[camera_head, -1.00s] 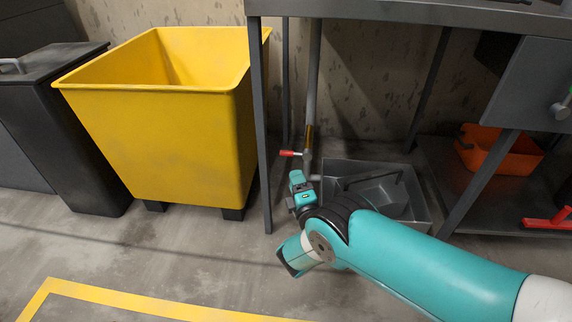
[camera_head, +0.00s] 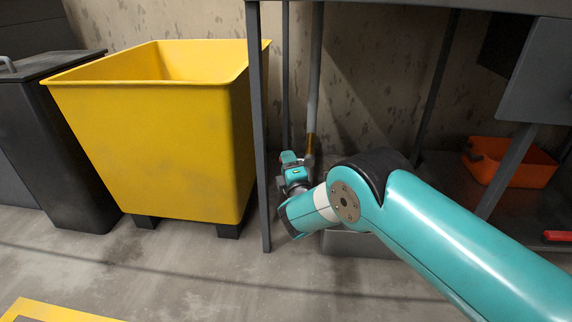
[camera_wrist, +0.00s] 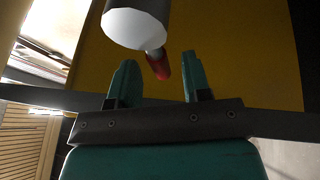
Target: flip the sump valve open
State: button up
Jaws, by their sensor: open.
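The sump valve's brass body (camera_head: 310,147) sits low on a grey vertical pipe (camera_head: 315,70) under the bench. The red lever (camera_wrist: 161,67) shows in the wrist view, pointing between my two teal fingers, which are apart with nothing clamped. Whether a finger touches the lever I cannot tell.
A yellow bin (camera_head: 160,140) stands left of the bench leg (camera_head: 259,130), close to my gripper. A grey sump basin (camera_head: 350,244) lies mostly behind my arm. An orange crate (camera_head: 515,165) is on the low shelf at right. Open floor lies in front.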

jog(key=shift+b+x, duration=0.3)
jog(key=shift+x, duration=0.8)
grip_shut()
